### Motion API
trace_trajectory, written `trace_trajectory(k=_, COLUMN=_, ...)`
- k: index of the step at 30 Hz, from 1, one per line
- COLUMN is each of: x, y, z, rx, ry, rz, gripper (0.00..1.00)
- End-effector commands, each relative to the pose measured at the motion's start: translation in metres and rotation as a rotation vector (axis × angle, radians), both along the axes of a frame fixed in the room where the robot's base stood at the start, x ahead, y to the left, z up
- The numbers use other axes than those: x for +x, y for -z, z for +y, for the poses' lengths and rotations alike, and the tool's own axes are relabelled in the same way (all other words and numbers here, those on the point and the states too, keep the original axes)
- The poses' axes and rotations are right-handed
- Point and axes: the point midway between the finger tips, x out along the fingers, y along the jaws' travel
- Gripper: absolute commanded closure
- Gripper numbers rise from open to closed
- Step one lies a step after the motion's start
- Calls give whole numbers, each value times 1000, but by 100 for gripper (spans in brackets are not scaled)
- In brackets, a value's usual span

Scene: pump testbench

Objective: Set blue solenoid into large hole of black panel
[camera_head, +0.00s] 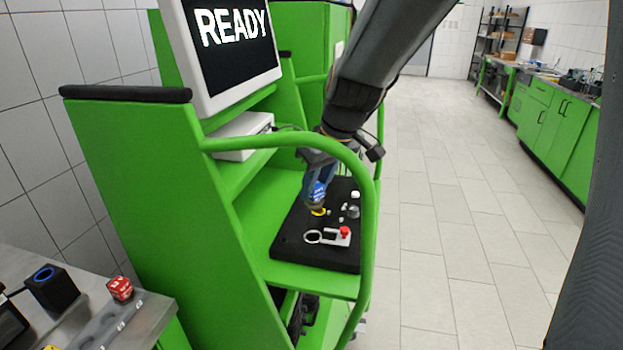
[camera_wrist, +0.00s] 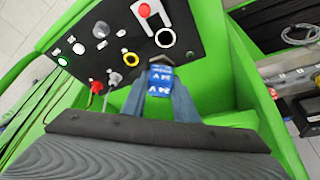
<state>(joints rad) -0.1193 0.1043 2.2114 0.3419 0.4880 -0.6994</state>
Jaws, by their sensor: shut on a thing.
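My gripper (camera_head: 319,178) is shut on the blue solenoid (camera_head: 318,192) and holds it over the black panel (camera_head: 287,245). In the wrist view the blue solenoid (camera_wrist: 160,77) sits between the two fingers of my gripper (camera_wrist: 159,88), with white "24 V" lettering and a metallic end towards the panel. The black panel (camera_wrist: 85,58) has a white ring (camera_wrist: 165,37) and a yellow ring (camera_wrist: 131,58); the solenoid's end is close to both. I cannot tell whether it touches the panel or which opening is the large hole.
A red button (camera_head: 345,231) on a light plate and several small knobs stand on the panel. A green tubular rail (camera_head: 367,200) curves around the bench. A screen reading READY (camera_head: 232,38) stands above. At lower left, a grey table (camera_head: 150,318) holds a red block (camera_head: 120,289).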

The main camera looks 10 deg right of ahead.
Motion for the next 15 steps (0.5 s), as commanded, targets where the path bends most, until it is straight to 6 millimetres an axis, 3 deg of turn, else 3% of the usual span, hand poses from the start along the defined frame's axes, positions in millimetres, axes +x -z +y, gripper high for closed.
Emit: trace_trajectory(k=15, x=0, y=33, z=6, rx=0, ry=-10, rz=0, gripper=90)
